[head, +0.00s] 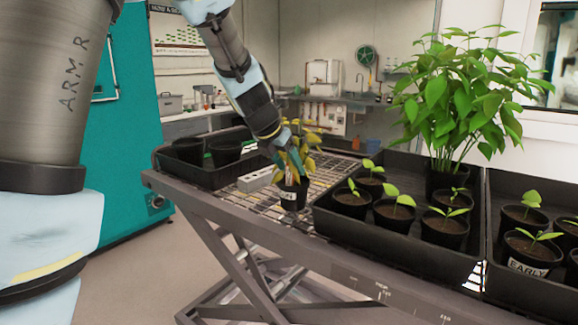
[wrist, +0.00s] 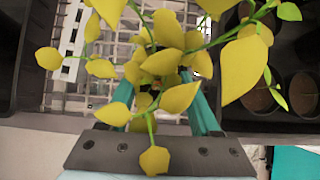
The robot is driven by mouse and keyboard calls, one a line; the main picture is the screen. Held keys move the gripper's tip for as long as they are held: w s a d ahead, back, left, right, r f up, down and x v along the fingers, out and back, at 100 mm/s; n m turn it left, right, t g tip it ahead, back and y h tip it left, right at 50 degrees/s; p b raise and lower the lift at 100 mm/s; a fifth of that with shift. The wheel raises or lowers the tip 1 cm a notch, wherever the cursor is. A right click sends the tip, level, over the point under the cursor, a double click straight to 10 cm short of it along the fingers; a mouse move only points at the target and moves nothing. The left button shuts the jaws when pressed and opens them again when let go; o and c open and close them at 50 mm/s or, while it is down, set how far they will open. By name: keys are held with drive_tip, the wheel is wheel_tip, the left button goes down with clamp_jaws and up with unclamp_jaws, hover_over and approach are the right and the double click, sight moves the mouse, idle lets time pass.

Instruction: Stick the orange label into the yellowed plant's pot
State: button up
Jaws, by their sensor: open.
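The yellowed plant (head: 303,152) stands in a black pot (head: 292,199) with a white sticker, on the mesh top of the bench. Its yellow leaves (wrist: 162,62) fill the middle of the wrist view and hide its pot there. My gripper (head: 287,163) points down at the plant, its teal fingers among or just in front of the leaves. In the wrist view my gripper (wrist: 160,100) has its two fingers spread apart, with leaves over and between them; leaves partly hide the fingertips. I cannot make out the orange label in either view.
A pale slotted block (head: 256,180) lies left of the pot. A black tray (head: 212,174) with empty pots is behind left.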

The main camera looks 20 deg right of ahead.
drive_tip(key=p+v, duration=0.8)
drive_tip(key=v, duration=1)
drive_tip(key=shift+a+r, duration=0.15)
drive_tip(key=shift+a, duration=0.05)
drive_tip(key=shift+s, duration=0.15)
drive_tip(key=s+a+f+m+y, duration=0.2)
drive_tip(key=a+f+m, duration=0.4)
drive_tip(key=a+m, duration=0.2)
drive_tip(key=s+a+f+m+g+y+b, duration=0.1)
drive_tip(key=s+a+f+m+y, duration=0.1)
drive_tip(key=a+f+m, duration=0.4)
drive_tip(key=s+a+f+m+y, duration=0.2)
drive_tip(key=a+f+m, duration=0.4)
drive_tip(key=a+m, duration=0.5)
drive_tip(key=a, duration=0.2)
drive_tip(key=shift+a+g+b, duration=0.35)
drive_tip(key=shift+a+g, duration=0.05)
drive_tip(key=shift+f, duration=0.1)
drive_tip(key=shift+c, duration=0.4)
